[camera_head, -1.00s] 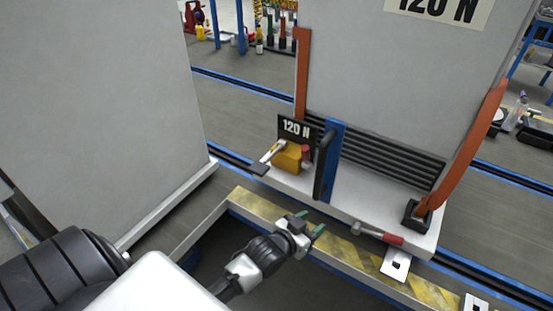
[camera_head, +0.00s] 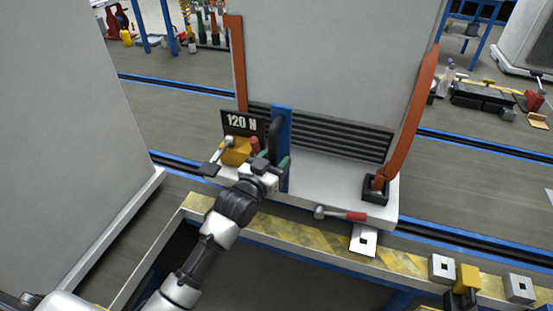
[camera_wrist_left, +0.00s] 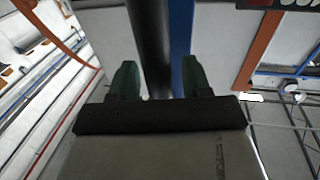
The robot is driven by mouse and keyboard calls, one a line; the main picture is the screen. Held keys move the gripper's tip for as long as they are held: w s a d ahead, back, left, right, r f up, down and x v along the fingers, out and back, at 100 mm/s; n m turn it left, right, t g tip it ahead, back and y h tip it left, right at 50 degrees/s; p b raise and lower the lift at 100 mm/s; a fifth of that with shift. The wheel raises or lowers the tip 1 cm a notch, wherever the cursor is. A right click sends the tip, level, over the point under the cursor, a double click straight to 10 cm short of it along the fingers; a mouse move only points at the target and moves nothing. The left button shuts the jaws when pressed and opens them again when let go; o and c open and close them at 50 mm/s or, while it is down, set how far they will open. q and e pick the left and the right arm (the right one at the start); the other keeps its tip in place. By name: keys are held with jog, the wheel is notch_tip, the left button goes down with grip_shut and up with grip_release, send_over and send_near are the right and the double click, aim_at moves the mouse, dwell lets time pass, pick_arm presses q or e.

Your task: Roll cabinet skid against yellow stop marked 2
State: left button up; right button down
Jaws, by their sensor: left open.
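The tall grey cabinet (camera_head: 335,60) stands on its white skid (camera_head: 335,195), held by orange straps. A blue post (camera_head: 283,130) with an upright black handle (camera_head: 274,138) rises at the skid's front. My left gripper (camera_head: 272,164) is open at the handle. In the left wrist view the black handle (camera_wrist_left: 152,50) runs between the green fingertips (camera_wrist_left: 160,80), which are not closed on it; whether they touch it I cannot tell. A yellow block (camera_head: 467,279), perhaps a stop, stands at lower right; no number 2 is readable. My right gripper is out of view.
A yellow-black striped ledge (camera_head: 320,245) runs before the skid, with metal plates (camera_head: 363,240) on it. A second large grey cabinet (camera_head: 60,130) fills the left. Blue-edged rails (camera_head: 470,240) run rightward.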

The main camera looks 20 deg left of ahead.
pick_arm(q)
jog(key=shift+w+d, duration=0.1)
jog(key=shift+w, duration=0.35)
jog(key=shift+c, duration=0.4)
grip_shut()
